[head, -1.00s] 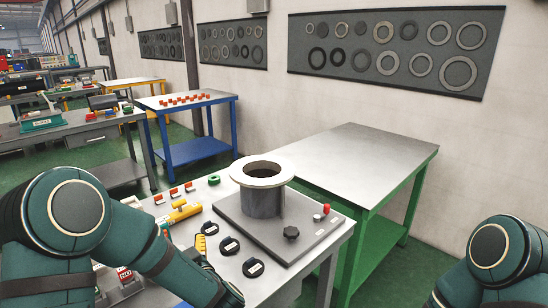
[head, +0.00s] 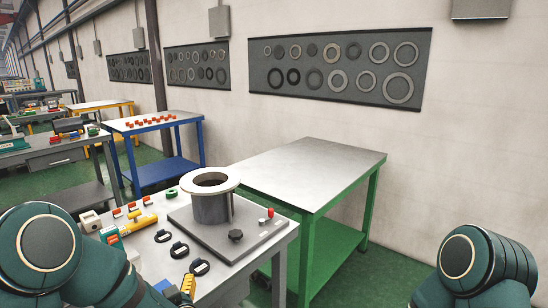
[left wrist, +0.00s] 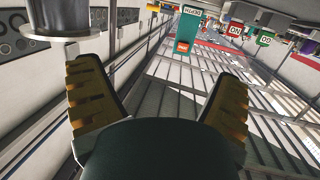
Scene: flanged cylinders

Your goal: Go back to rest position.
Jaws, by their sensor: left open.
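A grey flanged cylinder (head: 212,208) with a pale ring flange stands upright on a grey base plate (head: 255,241) on the workbench. In the left wrist view a grey cylinder with a pale rim (left wrist: 55,20), apparently the same one, is cut off at upper left. My left gripper (left wrist: 158,70) is open, with nothing between its yellow-padded fingers. In the head view only a yellow part of it (head: 188,286) shows at the bench's front edge, left of and apart from the cylinder. My right arm shows at lower right; its gripper is out of frame.
Black-handled parts (head: 180,249), a yellow tool (head: 140,223) and a green ring (head: 172,193) lie on the bench near my left arm. A bare-topped green table (head: 305,165) stands behind. Ring boards (head: 340,66) hang on the wall. Floor at right is clear.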

